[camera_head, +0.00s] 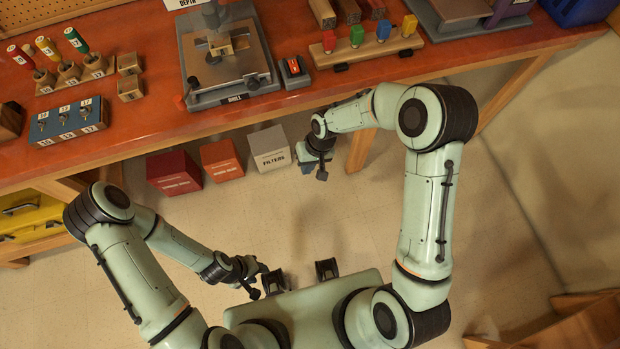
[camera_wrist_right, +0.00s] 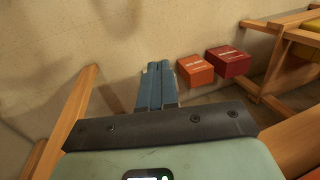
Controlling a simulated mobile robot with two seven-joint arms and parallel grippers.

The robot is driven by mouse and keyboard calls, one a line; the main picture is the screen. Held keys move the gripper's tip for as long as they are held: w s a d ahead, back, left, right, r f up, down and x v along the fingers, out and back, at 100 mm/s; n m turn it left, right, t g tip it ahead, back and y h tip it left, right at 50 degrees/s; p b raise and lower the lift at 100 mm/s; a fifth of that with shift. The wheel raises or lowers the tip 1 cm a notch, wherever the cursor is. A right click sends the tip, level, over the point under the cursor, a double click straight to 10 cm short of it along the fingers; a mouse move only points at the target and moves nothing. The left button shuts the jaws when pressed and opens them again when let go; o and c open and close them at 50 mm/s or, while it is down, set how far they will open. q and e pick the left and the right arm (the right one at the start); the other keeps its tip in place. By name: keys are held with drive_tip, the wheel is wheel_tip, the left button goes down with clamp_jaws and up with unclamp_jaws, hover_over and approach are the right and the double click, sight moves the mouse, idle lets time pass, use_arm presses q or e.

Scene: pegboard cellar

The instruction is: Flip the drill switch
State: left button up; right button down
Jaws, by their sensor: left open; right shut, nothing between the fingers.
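The drill press (camera_head: 218,55) stands on the orange-red workbench, with a label reading DRILL on the front of its grey base. A small dark switch box (camera_head: 293,71) with a red and orange top sits just right of that base. I cannot tell the switch's position. My right gripper (camera_head: 308,166) is in front of and below the bench edge, apart from the switch. Its blue fingers (camera_wrist_right: 157,84) are together and empty in the right wrist view. My left gripper (camera_head: 262,280) is low, near my body, open and far from the bench.
The workbench (camera_head: 330,80) edge lies between my right gripper and the switch. A rack with coloured blocks (camera_head: 367,46) stands right of the switch. Red, orange and grey boxes (camera_head: 270,147) sit below the bench. A blue rack (camera_head: 68,122) is at left. Open floor lies in front.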

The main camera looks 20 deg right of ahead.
drive_tip(key=shift+s+f, duration=0.65)
drive_tip(key=shift+f, duration=0.2)
drive_tip(key=shift+s+f, duration=0.65)
drive_tip(key=shift+f, duration=0.2)
